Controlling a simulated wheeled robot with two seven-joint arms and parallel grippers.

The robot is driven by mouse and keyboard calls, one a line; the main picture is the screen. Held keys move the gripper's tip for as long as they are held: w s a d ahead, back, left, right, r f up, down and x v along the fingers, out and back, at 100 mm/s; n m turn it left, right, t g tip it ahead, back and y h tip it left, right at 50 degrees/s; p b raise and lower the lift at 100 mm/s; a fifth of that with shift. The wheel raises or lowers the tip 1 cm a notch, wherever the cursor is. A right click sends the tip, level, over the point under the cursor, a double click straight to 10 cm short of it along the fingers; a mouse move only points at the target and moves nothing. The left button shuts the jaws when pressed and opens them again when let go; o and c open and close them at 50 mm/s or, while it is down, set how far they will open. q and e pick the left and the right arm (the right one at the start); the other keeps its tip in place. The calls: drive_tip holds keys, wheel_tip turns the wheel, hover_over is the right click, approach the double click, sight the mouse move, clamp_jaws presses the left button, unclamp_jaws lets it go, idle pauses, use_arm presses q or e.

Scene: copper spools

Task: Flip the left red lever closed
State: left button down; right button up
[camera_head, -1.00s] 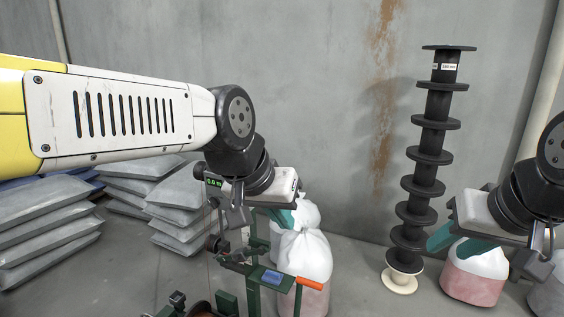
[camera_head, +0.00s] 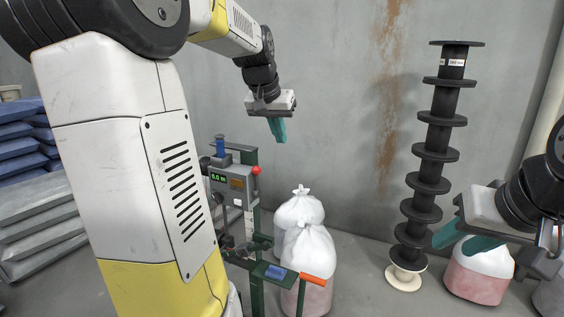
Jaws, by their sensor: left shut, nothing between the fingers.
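A green-framed machine (camera_head: 262,215) stands in the middle, partly hidden behind my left arm. It carries a grey box with a green-lit display (camera_head: 218,178). A red ball-ended knob (camera_head: 256,170) sticks up at the box's right edge. An orange-red handle (camera_head: 318,279) points right from the lower frame. I cannot tell for certain which is the left red lever, or whether it is closed. My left gripper (camera_head: 280,138) is shut and empty, pointing down above and right of the box, apart from the knob. My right gripper (camera_head: 446,240) is open and empty at the right.
White tied sacks (camera_head: 300,210) stand behind the machine. A tall stack of black spools (camera_head: 436,138) stands by the wall, with a cream spool (camera_head: 405,277) at its foot. A red-and-white sack (camera_head: 475,280) is below my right gripper. Grey bags (camera_head: 35,215) lie at left.

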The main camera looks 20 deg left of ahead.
use_arm(q)
drive_tip(key=w+a+f, duration=0.2)
drive_tip(key=w+a, duration=0.5)
drive_tip(key=w, duration=0.2)
hover_over(257, 182)
drive_tip(key=w, duration=0.2)
wheel_tip(257, 182, down, 4)
drive_tip(key=f, duration=0.1)
drive_tip(key=shift+s+a+r+n+y, duration=0.1)
drive_tip(key=shift+a+r+n+y, duration=0.15)
drive_tip(key=shift+a+n+y, duration=0.1)
drive_tip(key=x, duration=1)
drive_tip(key=shift+s+d+f, duration=0.1)
drive_tip(key=shift+s+f, duration=0.1)
drive_tip(key=shift+s, duration=0.85)
drive_tip(key=shift+s+f, duration=0.15)
drive_tip(key=shift+s, duration=0.95)
